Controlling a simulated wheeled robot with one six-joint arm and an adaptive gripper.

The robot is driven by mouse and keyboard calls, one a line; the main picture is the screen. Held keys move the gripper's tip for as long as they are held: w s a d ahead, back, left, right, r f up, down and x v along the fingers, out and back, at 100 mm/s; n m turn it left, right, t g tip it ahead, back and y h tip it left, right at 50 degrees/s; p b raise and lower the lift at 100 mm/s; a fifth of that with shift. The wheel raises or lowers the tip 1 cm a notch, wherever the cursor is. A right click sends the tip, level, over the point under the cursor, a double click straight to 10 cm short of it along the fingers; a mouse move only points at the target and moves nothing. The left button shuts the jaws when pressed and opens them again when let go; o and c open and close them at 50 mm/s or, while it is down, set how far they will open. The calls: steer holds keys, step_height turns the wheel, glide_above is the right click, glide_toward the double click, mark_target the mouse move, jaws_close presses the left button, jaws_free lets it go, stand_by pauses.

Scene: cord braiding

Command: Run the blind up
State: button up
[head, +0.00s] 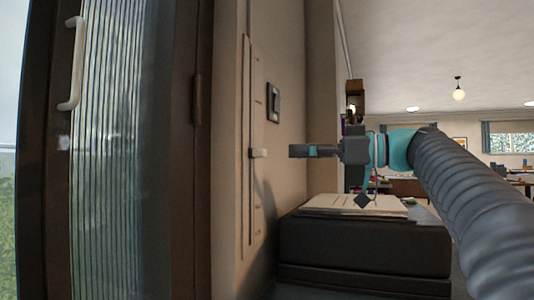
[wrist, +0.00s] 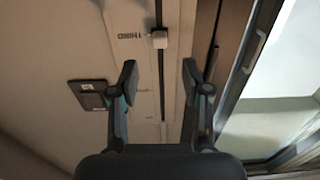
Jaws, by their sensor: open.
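A tall narrow slider panel (head: 247,200) is on the beige wall beside the door. I cannot make out the blind itself.
A dark wall switch (head: 273,102) is right of the slider, close to my gripper. A ribbed glass door (head: 105,150) with a pale handle (head: 75,65) stands at left. Papers (head: 355,205) lie on a dark cabinet (head: 365,250) below my arm.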

mark_target(266, 152)
steer(key=x, duration=0.8)
jaws_close()
